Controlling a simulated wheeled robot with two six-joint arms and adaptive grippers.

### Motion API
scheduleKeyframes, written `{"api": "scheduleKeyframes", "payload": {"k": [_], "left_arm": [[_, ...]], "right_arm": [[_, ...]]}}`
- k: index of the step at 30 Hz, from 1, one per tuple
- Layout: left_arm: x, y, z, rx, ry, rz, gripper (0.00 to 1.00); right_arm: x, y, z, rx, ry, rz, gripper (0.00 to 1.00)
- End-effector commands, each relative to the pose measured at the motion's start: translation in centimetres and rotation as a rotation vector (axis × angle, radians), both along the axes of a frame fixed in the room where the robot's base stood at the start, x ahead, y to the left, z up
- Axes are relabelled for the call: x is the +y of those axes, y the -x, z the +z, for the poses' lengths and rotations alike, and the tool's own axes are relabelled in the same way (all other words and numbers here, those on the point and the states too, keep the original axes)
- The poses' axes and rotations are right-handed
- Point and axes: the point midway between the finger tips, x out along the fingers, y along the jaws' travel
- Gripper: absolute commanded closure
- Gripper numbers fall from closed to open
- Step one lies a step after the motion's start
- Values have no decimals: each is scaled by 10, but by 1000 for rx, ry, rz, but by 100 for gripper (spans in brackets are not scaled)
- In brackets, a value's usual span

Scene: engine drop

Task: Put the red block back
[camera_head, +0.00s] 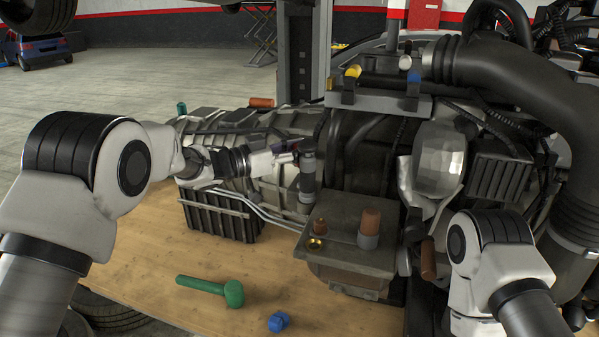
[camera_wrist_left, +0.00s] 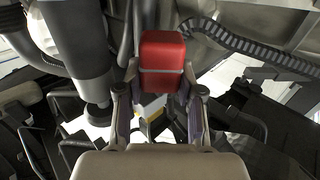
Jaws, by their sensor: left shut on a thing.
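The red block (camera_wrist_left: 162,52) is between the two fingers of my left gripper (camera_wrist_left: 161,78) in the left wrist view, with a thin pale line across it. My left gripper (camera_head: 288,148) is shut on it. In the head view the gripper is over the engine, left of an upright grey cylinder (camera_head: 307,178); I cannot make the block out clearly there. My right arm is at the lower right, but its gripper does not show.
The engine (camera_head: 210,130) fills the middle and right, with hoses and a raised bracket (camera_head: 378,103). A green hammer-shaped piece (camera_head: 232,293) and a blue piece (camera_head: 278,321) lie on the wooden table (camera_head: 140,250). Orange-brown cylinders (camera_head: 370,221) stand on a metal block (camera_head: 335,248).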

Motion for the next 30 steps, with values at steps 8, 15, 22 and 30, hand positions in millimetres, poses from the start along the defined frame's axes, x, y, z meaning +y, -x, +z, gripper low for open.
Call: {"api": "scheduleKeyframes", "payload": {"k": [8,15,22,30], "left_arm": [[0,0,-51,-1,2,0,100],[0,0,-48,-1,0,0,100],[0,0,-52,0,1,0,38],[0,0,-52,0,1,0,38]], "right_arm": [[0,0,-22,0,0,0,60],[0,0,-18,0,0,0,60],[0,0,-19,0,0,0,60],[0,0,-20,0,0,0,60]]}}
